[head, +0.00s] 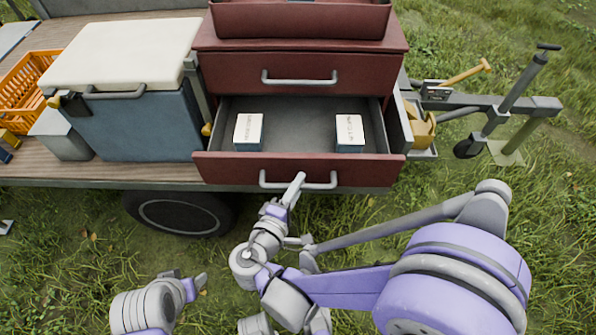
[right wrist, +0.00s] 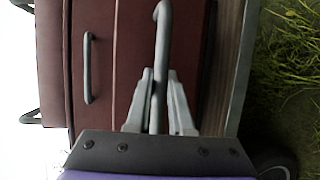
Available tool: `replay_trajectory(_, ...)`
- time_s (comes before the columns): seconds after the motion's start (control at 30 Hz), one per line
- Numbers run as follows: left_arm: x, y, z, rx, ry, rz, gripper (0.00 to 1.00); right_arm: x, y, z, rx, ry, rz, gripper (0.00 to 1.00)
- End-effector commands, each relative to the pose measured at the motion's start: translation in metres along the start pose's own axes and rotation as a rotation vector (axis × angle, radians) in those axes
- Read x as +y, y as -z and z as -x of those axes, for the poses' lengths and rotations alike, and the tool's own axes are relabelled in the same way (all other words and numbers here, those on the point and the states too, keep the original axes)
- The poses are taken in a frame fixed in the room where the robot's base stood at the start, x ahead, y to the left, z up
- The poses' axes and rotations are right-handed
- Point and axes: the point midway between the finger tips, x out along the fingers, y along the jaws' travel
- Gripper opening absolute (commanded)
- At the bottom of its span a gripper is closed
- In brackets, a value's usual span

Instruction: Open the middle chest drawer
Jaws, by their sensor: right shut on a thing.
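The dark red chest (head: 305,72) stands on a trailer bed. A lower drawer (head: 220,168) is pulled out and shows its grey inside. The drawer front above it (head: 225,75) is shut and has its own grey handle (head: 300,78). My right gripper (head: 296,185) is at the open drawer's bar handle (head: 320,186), near its middle. In the right wrist view, my right gripper (right wrist: 160,95) has its fingers on both sides of the handle (right wrist: 161,35) and is shut on it. My left gripper (head: 187,282) is low at left, away from the chest; its finger gap is unclear.
Two white-topped boxes (head: 248,131) (head: 350,132) stand in the open drawer. A blue cooler with a white lid (head: 125,55) and an orange crate (head: 22,95) are left of the chest. A trailer hitch (head: 500,105) is at right. Grass lies in front.

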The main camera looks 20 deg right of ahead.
Motion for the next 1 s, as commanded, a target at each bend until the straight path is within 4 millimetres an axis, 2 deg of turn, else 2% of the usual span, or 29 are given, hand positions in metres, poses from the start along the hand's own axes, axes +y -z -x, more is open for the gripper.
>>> replay_trajectory(0.1,0.0,0.0,-0.001,0.0,0.0,0.0,0.64,-0.003,-0.005,0.014,0.003,0.0,0.001,0.0)
replay_trajectory(0.3,0.0,-0.001,-0.002,-0.001,0.0,0.0,0.64,-0.005,-0.01,0.025,0.001,0.0,0.0,0.0)
replay_trajectory(0.7,0.0,-0.001,-0.002,-0.001,0.0,0.0,0.64,-0.006,-0.011,0.027,0.0,0.0,0.0,0.0)
replay_trajectory(0.73,0.0,-0.001,-0.002,-0.001,0.0,0.0,0.64,-0.006,-0.011,0.027,0.0,0.0,0.0,0.22)
replay_trajectory(0.8,0.0,-0.001,-0.002,-0.001,0.0,0.0,0.64,-0.006,-0.011,0.027,0.0,0.0,0.0,0.34)
replay_trajectory(0.9,0.0,-0.001,-0.002,-0.001,0.0,0.0,0.64,-0.006,-0.011,0.027,0.0,0.0,0.0,0.5)
replay_trajectory(1.0,0.0,-0.001,-0.002,-0.001,0.0,0.0,0.64,-0.006,-0.011,0.027,0.0,0.0,0.0,0.5)
